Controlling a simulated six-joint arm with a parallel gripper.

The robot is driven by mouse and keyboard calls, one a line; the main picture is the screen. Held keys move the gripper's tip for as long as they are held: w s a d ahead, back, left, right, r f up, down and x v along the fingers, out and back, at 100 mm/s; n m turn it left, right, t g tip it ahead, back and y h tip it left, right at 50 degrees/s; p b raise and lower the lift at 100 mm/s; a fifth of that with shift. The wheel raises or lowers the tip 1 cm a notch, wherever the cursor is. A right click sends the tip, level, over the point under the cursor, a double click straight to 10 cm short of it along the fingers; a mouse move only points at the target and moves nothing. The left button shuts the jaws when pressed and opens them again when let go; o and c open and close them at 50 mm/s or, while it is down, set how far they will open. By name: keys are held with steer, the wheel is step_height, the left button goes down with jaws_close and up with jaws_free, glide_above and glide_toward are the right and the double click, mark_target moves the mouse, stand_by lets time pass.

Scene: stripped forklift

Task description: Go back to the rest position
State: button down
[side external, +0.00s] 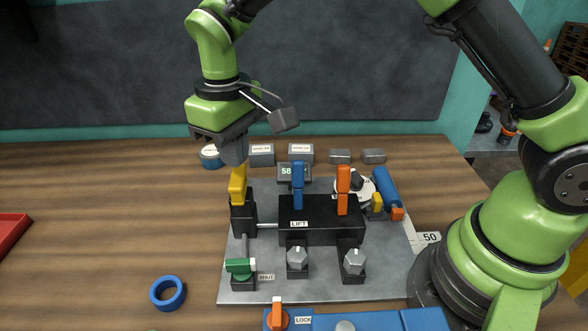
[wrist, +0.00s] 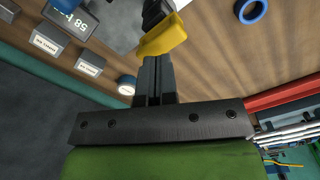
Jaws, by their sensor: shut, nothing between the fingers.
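My gripper (side external: 234,152) is shut and empty. It points down just above the yellow lever (side external: 238,185), which stands at the left of the black lever block. In the wrist view my shut fingers (wrist: 153,75) overlap the edge of the yellow lever handle (wrist: 163,36). I cannot tell whether they touch it. The grey panel (side external: 310,279) also bears a blue lever (side external: 298,180) and an orange lever (side external: 343,183), both upright. The block carries a LIFT label.
A green-handled valve (side external: 240,267) and two grey knobs (side external: 297,257) sit at the panel's front. A blue ring (side external: 167,293) lies on the wooden table, and a red tray (side external: 12,232) is at far left. Several small labelled boxes (side external: 300,152) stand behind. The table's left middle is clear.

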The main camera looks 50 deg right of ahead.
mark_target(237, 175)
steer(key=shift+f, duration=0.1)
stand_by(0.7)
stand_by(2.3)
stand_by(0.9)
steer(key=shift+f, duration=2.85)
steer(key=shift+r, duration=3)
steer(key=shift+r, duration=2.5)
